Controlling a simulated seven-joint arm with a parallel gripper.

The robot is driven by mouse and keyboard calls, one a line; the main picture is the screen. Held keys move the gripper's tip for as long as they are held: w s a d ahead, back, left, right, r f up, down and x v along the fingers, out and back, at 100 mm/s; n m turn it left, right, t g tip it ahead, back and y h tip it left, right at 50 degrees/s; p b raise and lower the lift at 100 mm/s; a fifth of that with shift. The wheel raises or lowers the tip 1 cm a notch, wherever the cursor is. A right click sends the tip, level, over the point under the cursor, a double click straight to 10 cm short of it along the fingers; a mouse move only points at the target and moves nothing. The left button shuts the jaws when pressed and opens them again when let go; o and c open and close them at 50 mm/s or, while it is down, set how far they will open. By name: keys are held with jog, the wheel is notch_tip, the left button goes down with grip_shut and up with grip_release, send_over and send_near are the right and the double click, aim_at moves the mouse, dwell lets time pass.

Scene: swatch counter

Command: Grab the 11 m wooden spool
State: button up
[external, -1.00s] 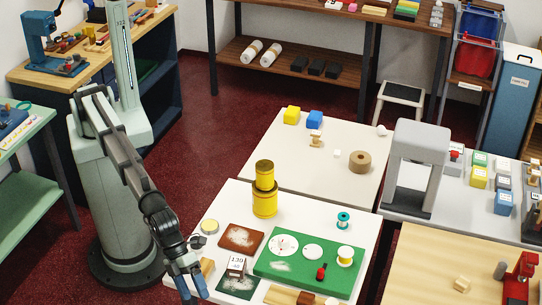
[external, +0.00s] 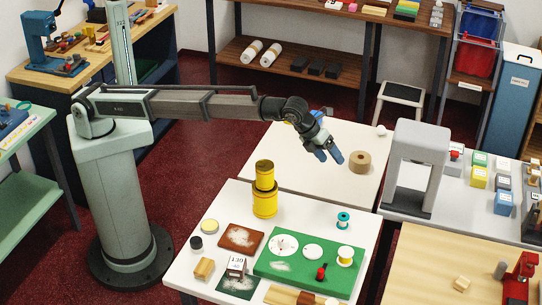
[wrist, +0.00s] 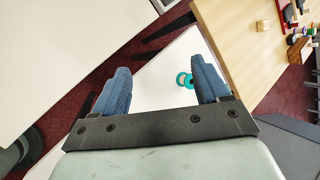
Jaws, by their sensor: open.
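No label reading 11 m is legible in either view. A small wooden spool-like piece that stood on the back white table is now hidden behind my wrist in the external view. A thick brown ring-shaped roll (external: 360,161) lies on that table, just right of my gripper (external: 329,157). My gripper is above the table with its blue fingers apart and nothing between them. In the wrist view my open gripper (wrist: 160,66) shows both fingers. A teal spool (wrist: 185,80) appears beside the right finger, well below; it also stands on the front table in the external view (external: 343,219).
The front white table (external: 215,285) holds stacked yellow cylinders (external: 264,200), a green board (external: 275,268) with several items, a brown pad (external: 240,237) and a wooden block (external: 204,268). A grey arch-shaped machine (external: 420,150) stands to the right.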

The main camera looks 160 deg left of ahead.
jog(key=s+a+f+n+g+h, duration=0.15)
jog(key=s+a, duration=0.35)
jog(key=s, duration=0.6)
jog(key=s+a+f+n+g+h, duration=0.1)
jog(key=s+a+f+n+h, duration=0.3)
jog(key=s, duration=0.7)
jog(key=s+a+g+h, duration=0.1)
jog(key=s+a, duration=0.5)
jog(key=s, duration=0.6)
jog(key=shift+y, duration=0.25)
notch_tip(320, 180, down, 14)
jog(key=shift+w+d, duration=0.1)
jog(key=shift+w, duration=0.05)
jog(key=c, duration=1)
jog(key=shift+c, duration=0.2)
jog(key=shift+r, duration=0.15)
